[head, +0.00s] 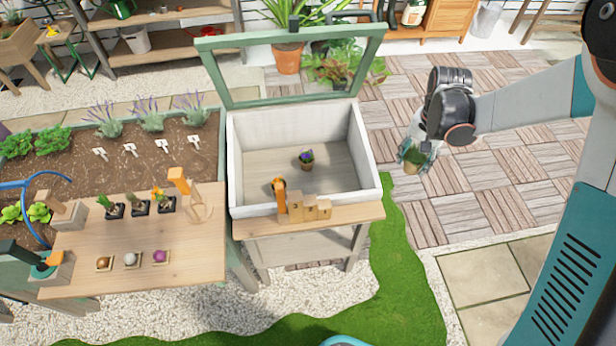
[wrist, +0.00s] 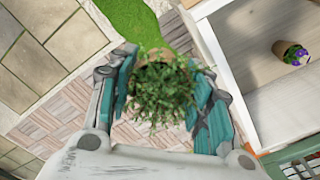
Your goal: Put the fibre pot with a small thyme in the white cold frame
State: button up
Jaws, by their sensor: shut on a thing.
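The fibre pot with a small thyme (head: 413,158) is in my gripper (head: 414,150), to the right of the cold frame and above the paving. In the wrist view the bushy green thyme (wrist: 160,92) fills the space between the teal fingers (wrist: 160,100) and hides most of the brown pot. My gripper is shut on the pot. The white cold frame (head: 365,150) stands on a wooden stand with its green-framed glass lid raised. Its white wall also shows in the wrist view (wrist: 228,70). Inside is a small pot with purple flowers (head: 306,160).
An orange item (head: 279,187) is at the cold frame's front left. Wooden number blocks (head: 310,207) stand along its front edge. A potting table (head: 150,270) with small plants is at the left. The cold frame's floor is largely bare on the right.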

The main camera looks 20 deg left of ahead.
jog(key=a+f+m, duration=0.2)
jog(key=a+m, duration=0.1)
jog(key=a, duration=1.8)
notch_tip(320, 180, down, 20)
jog(key=b, duration=0.5)
jog(key=shift+a+r, duration=0.15)
jog(key=shift+r, duration=0.1)
jog(key=shift+f+b, duration=0.2)
jog(key=shift+b, duration=0.15)
jog(key=o, duration=1.2)
jog(key=shift+r, duration=0.1)
jog(key=shift+r, duration=0.1)
notch_tip(320, 180, up, 12)
jog(key=p, duration=0.4)
